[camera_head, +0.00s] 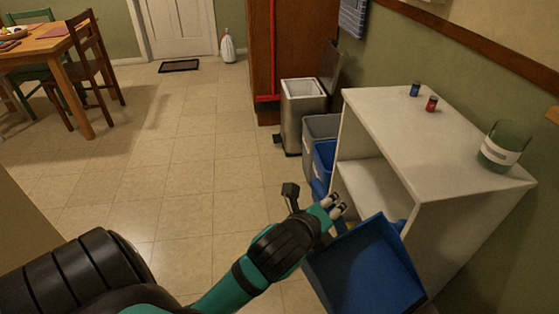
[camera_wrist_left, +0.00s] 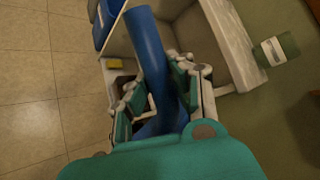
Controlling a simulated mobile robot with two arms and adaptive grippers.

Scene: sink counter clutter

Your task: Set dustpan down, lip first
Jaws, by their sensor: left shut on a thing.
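The blue dustpan (camera_head: 365,270) is at the lower right of the head view, tilted, with its broad pan toward the bottom edge beside the white shelf unit. My left gripper (camera_head: 332,207) is at the pan's upper left corner. In the left wrist view, my left gripper (camera_wrist_left: 160,88) is shut around a blue tube-like handle (camera_wrist_left: 146,45) that runs up between the fingers. The dustpan appears held above the floor, but the lip's gap to the floor cannot be told. My right gripper is not in view.
The white shelf unit (camera_head: 430,130) stands close to the right, carrying a blue can (camera_head: 415,89), a red can (camera_head: 432,104) and a green jar (camera_head: 505,146). Bins (camera_head: 318,129) and a steel trash can (camera_head: 303,108) stand behind. Tiled floor (camera_head: 170,195) is clear at left.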

